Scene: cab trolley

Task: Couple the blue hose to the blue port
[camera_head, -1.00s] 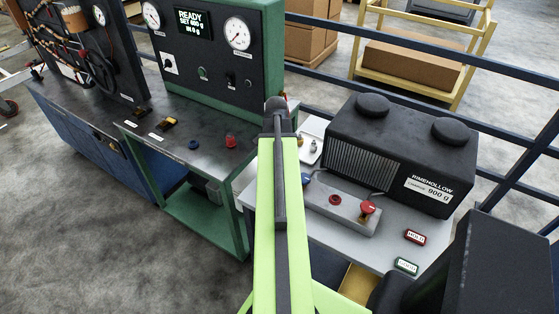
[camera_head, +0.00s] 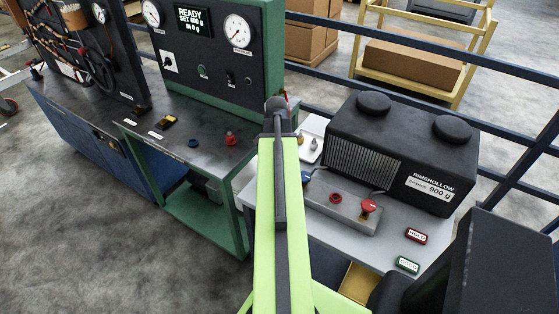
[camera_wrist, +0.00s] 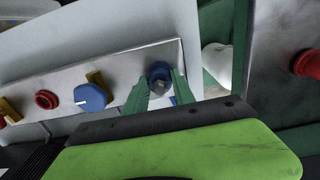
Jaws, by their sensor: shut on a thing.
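My gripper (camera_wrist: 161,90) has its green fingers closed around a blue-ringed fitting (camera_wrist: 158,70) with a grey centre, at one end of the grey metal block (camera_wrist: 130,66). I cannot tell whether this is the blue port alone or a part seated on it. In the head view my green arm covers the gripper and that end of the block (camera_head: 318,201). A blue knob (camera_wrist: 90,97) with a white mark sits beside the fitting; it also shows in the head view (camera_head: 306,177).
A red port (camera_head: 335,198) and red knob (camera_head: 368,206) are further along the block. The black Rimehollow unit (camera_head: 400,145) stands behind. A green bench (camera_head: 225,160) at left carries a blue part (camera_head: 192,143) and a red one (camera_head: 230,139). Its display (camera_head: 193,22) reads READY.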

